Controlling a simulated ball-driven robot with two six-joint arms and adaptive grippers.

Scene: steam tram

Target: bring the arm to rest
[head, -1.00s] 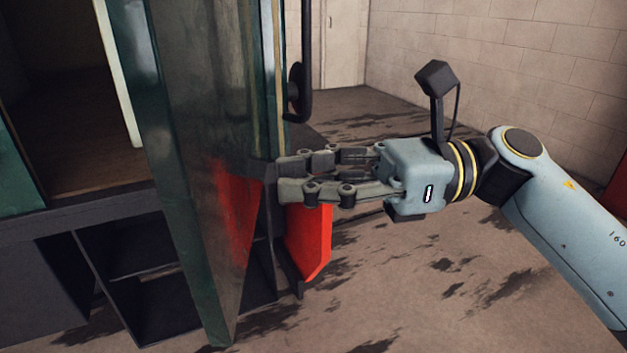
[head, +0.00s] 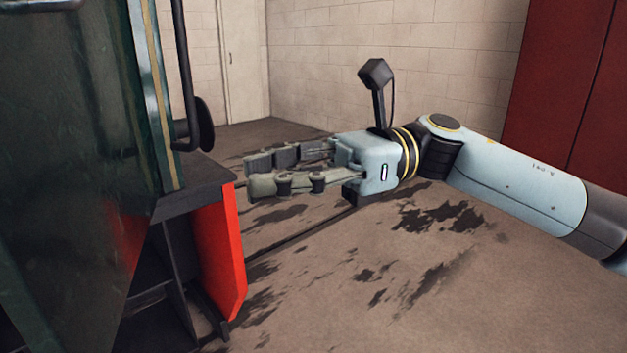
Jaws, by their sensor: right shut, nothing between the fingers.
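My right gripper (head: 254,172) is in the middle of the head view, its fingers pointing left. It is shut with nothing in it. Its arm (head: 515,182) comes in from the right, stretched out above the floor. The fingertips are just right of the tram's dark green side (head: 70,150) in the picture and appear apart from it. My left gripper does not show.
The tram's red end panel (head: 218,252) and dark step (head: 195,188) stand at the left, below the fingers. A black curved handrail (head: 185,75) is above them. A red cabinet (head: 565,85) stands at the back right. The stained floor (head: 400,290) is clear.

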